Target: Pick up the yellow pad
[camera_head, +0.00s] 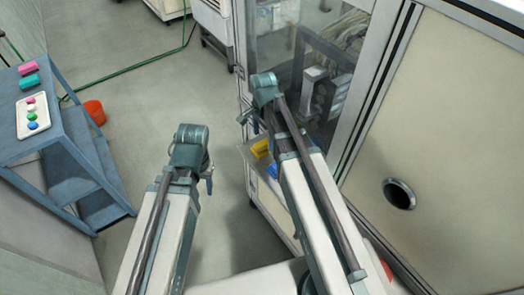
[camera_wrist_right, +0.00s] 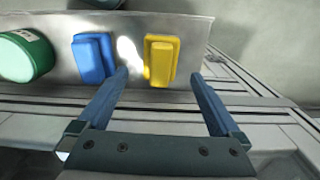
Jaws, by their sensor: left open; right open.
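The yellow pad (camera_wrist_right: 161,60) lies on a grey metal ledge (camera_wrist_right: 200,30) in the right wrist view. It also shows in the head view (camera_head: 260,148), partly hidden by my right arm. My right gripper (camera_wrist_right: 160,76) is open and empty, its fingers to either side of the yellow pad in the picture. The left finger's tip appears between the blue pad and the yellow pad. I cannot tell how far above the ledge the fingers are. My left gripper (camera_head: 209,180) is open over the floor, left of the ledge and away from the pad.
A blue pad (camera_wrist_right: 93,58) lies left of the yellow pad, and a green round container (camera_wrist_right: 25,55) stands further left. A machine with glass doors (camera_head: 330,60) stands behind the ledge. A blue cart (camera_head: 75,150) and an orange bucket (camera_head: 95,112) are at the left.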

